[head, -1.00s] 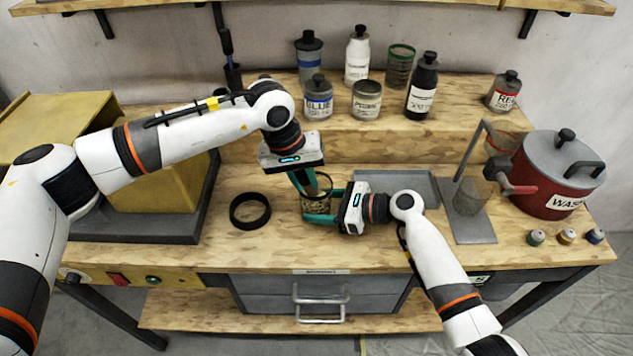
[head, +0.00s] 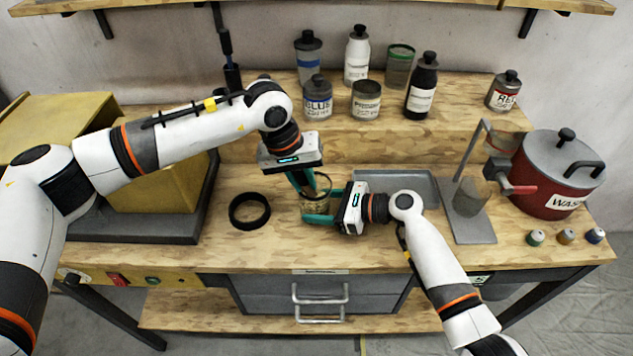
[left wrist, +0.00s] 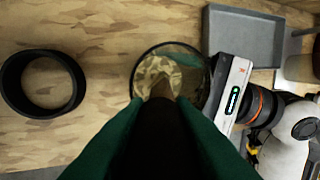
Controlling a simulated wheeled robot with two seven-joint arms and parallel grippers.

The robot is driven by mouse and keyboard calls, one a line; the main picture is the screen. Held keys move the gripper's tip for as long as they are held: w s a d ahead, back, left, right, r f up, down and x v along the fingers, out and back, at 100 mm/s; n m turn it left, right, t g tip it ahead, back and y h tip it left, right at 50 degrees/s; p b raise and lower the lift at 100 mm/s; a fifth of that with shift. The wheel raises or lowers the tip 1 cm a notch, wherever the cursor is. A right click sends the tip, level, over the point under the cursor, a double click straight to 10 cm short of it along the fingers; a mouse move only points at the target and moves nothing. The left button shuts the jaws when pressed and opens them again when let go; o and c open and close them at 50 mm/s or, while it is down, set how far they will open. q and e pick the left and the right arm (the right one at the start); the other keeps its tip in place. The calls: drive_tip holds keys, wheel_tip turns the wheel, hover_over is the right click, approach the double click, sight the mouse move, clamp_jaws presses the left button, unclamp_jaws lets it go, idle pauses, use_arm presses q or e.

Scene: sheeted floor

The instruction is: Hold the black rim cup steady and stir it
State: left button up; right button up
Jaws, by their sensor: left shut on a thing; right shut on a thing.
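The black rim cup (head: 325,184) is a clear cup standing on the wooden bench in front of me. My right gripper (head: 320,207) is shut on its side from the right, with teal fingers around it. My left gripper (head: 304,186) points down over the cup, shut on a dark stirring tool (left wrist: 160,125), which is mostly hidden by the fingers. In the left wrist view, the cup's round dark rim (left wrist: 136,68) surrounds mottled beige and olive contents (left wrist: 157,72). The tool's lower end is hard to make out.
A loose black ring (head: 233,211) lies left of the cup. A grey tray (head: 425,180) is behind right. A red pot (head: 545,185) and a stand with a beaker (head: 470,198) are farther right. Bottles and jars (head: 366,100) stand on the raised shelf.

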use_arm(q)
drive_tip(key=shift+s+d+f, duration=0.1)
drive_tip(key=shift+s+f, duration=0.05)
idle(0.3)
drive_tip(key=shift+w+r, duration=0.2)
drive_tip(key=shift+r, duration=0.45)
drive_tip(key=s+v, duration=0.1)
drive_tip(key=v, duration=0.9)
idle(0.4)
drive_tip(key=shift+r, duration=1.95)
